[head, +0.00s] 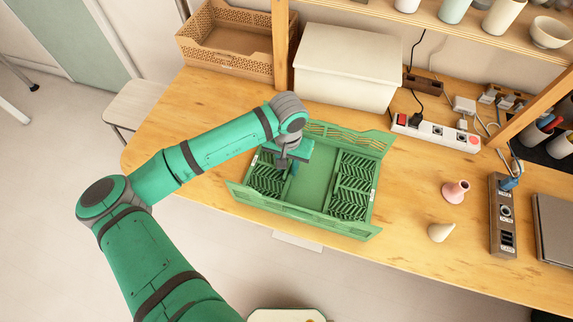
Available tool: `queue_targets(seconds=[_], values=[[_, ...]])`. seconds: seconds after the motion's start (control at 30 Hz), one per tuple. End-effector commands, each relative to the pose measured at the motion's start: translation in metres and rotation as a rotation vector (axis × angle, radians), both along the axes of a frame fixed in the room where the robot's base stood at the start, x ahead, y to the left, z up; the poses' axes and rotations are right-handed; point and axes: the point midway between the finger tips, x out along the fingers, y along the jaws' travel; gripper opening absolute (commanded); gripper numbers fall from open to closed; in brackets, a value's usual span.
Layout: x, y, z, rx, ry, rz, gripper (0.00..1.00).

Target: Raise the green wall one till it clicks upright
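A green folding crate (315,178) sits on the wooden table. Its left slatted end wall (266,182) and right slatted end wall (357,178) lie folded down inside it, apart from its plain middle floor. The long back wall (352,137) and long front wall (300,214) stand up at the crate's edges. My gripper (288,168) is low over the left part of the crate, at the inner edge of the left slatted wall. My wrist hides part of that wall and the back left corner. The fingertips are too small to tell open from shut, or touching from apart.
A white lidded box (345,68) and a brown perforated crate (235,45) stand behind, beside a wooden shelf post (281,45). A power strip (436,133), a pink vase (455,191) and a cream cone (441,231) are to the right. The table's front edge is close to the crate.

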Motion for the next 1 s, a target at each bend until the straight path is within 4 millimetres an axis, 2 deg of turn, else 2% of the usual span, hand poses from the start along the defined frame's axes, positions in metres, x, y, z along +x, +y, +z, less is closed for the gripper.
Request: queue_targets(seconds=[0.13, 0.23, 0.27, 1.0], values=[[0.0001, 0.0019, 0.0002, 0.000, 0.000, 0.003, 0.27], [0.0001, 0.0025, 0.0003, 0.000, 0.000, 0.005, 0.03], [0.0001, 0.0026, 0.0003, 0.000, 0.000, 0.005, 0.00], [0.0004, 0.0025, 0.0005, 0.001, -0.001, 0.005, 0.00]])
